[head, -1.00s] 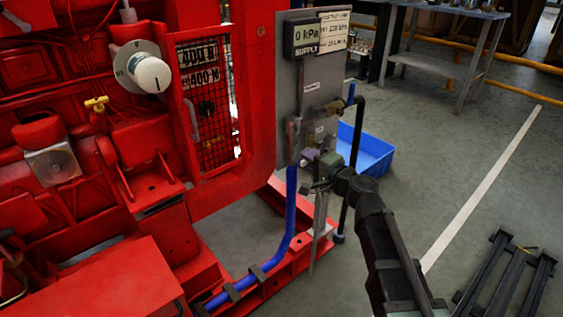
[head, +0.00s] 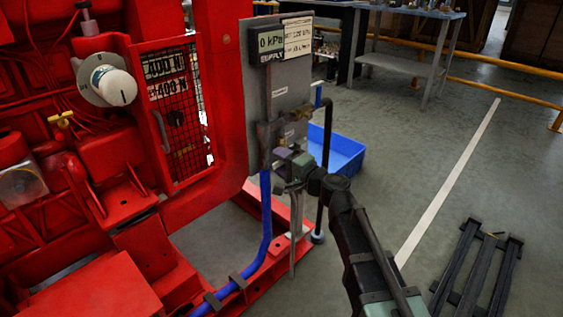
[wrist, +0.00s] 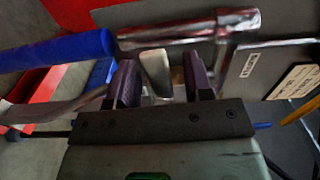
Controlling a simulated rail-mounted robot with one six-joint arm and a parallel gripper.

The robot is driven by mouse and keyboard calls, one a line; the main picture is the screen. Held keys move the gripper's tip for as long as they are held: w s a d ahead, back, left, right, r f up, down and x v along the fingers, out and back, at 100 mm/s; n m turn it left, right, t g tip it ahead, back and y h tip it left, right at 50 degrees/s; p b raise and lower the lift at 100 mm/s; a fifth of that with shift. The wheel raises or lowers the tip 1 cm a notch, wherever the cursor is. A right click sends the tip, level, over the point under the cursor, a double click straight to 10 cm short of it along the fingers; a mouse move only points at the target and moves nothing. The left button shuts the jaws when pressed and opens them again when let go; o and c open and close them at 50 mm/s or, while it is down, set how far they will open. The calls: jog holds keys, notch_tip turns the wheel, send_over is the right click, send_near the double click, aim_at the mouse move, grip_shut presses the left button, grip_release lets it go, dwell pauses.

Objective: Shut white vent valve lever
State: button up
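The white lever (wrist: 155,70) shows in the wrist view as a pale, blunt paddle standing between the two dark purple fingers of my gripper (wrist: 162,78). The fingers are apart, with a visible gap on each side of the lever. A shiny metal pipe (wrist: 185,30) runs just beyond the fingertips. In the head view my gripper (head: 293,168) is at the lower part of the grey panel (head: 290,90), beside the pipework. The lever cannot be made out there, being small and behind my gripper.
A blue hose (head: 266,215) drops from the panel to the red skid frame (head: 288,247); its end also shows in the wrist view (wrist: 60,52). A black hose (head: 327,135) hangs right of the panel. A blue bin (head: 345,150) sits behind on the floor.

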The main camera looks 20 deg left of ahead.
jog(key=v, duration=1)
jog(key=shift+s+d, duration=0.15)
jog(key=shift+d, duration=0.2)
